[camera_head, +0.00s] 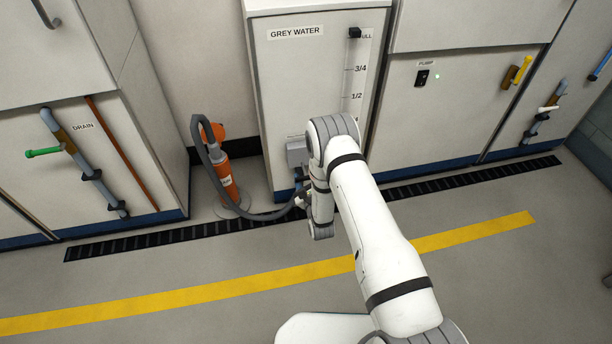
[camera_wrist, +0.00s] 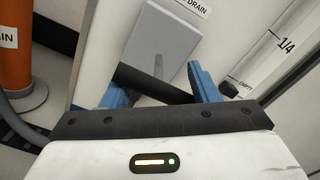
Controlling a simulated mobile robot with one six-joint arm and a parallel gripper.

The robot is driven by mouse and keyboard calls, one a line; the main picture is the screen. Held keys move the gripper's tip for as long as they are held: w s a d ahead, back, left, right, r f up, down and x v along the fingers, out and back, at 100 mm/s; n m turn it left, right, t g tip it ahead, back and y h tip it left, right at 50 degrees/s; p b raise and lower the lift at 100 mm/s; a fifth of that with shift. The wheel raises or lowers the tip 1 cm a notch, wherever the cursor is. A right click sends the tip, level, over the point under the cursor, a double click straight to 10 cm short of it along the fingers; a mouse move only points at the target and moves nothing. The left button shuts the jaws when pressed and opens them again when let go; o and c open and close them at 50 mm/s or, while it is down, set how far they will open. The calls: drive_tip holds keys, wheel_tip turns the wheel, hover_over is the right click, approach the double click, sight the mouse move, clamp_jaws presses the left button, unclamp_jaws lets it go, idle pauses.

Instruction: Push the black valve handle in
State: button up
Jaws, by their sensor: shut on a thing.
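The black valve handle (camera_wrist: 150,82) shows as a dark bar between the blue fingers of my gripper (camera_wrist: 160,84) in the wrist view. The gripper is shut on it. The handle is in front of a grey valve housing (camera_wrist: 158,38) with a short grey stem, under a label ending in "DRAIN". Part of the handle is hidden by the fingers and gripper body. In the head view the grey housing (camera_head: 296,151) is low on the grey water tank (camera_head: 310,90); my arm hides the handle there.
An orange cylinder (camera_head: 222,178) stands left of the tank, with a grey hose (camera_head: 255,216) curving from it towards my wrist. A black floor grate (camera_head: 150,236) runs along the cabinets. The floor around the yellow stripe (camera_head: 130,304) is clear.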

sight(304, 168)
drive_tip(key=shift+c, duration=0.6)
drive_tip(key=shift+b+x, duration=0.8)
drive_tip(key=shift+x, duration=0.7)
drive_tip(key=o, duration=1.2)
drive_tip(key=shift+c, duration=0.2)
drive_tip(key=shift+s, duration=0.1)
drive_tip(key=p+v, duration=0.2)
drive_tip(key=v, duration=0.5)
drive_tip(key=shift+s, duration=0.3)
drive_tip(key=shift+d, duration=0.1)
